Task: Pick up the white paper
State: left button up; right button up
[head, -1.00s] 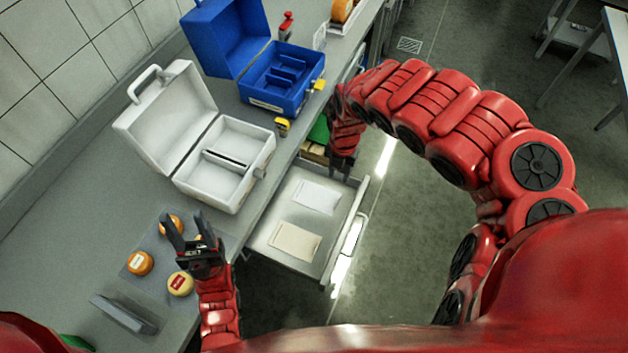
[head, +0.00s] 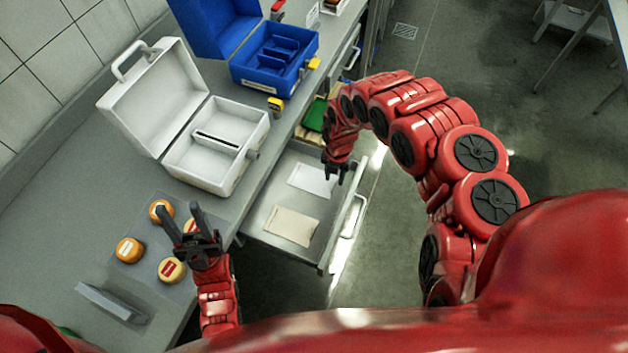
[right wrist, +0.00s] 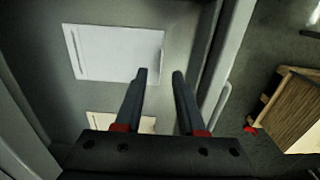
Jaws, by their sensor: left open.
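The white paper (head: 313,179) lies flat in the open drawer, at its far part. It also shows in the right wrist view (right wrist: 116,52), up and left of the fingertips. A cream paper (head: 291,226) lies nearer in the same drawer. My right gripper (head: 336,176) hangs over the drawer at the white paper's right edge. In the right wrist view its two fingers (right wrist: 159,72) stand apart with nothing between them.
The open drawer (head: 262,238) juts out from the counter. An open white case (head: 200,186) and an open blue case (head: 243,84) stand on the counter.

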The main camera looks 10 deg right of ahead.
aim_at(334, 185)
notch_tip(334, 185, down, 3)
jog(key=shift+w+f+p, duration=0.1)
jog(key=shift+p, duration=0.3)
jog(key=shift+f, duration=0.3)
jog(key=shift+d+f, duration=0.1)
jog(key=shift+f, duration=0.1)
grip_shut()
dwell(0.9)
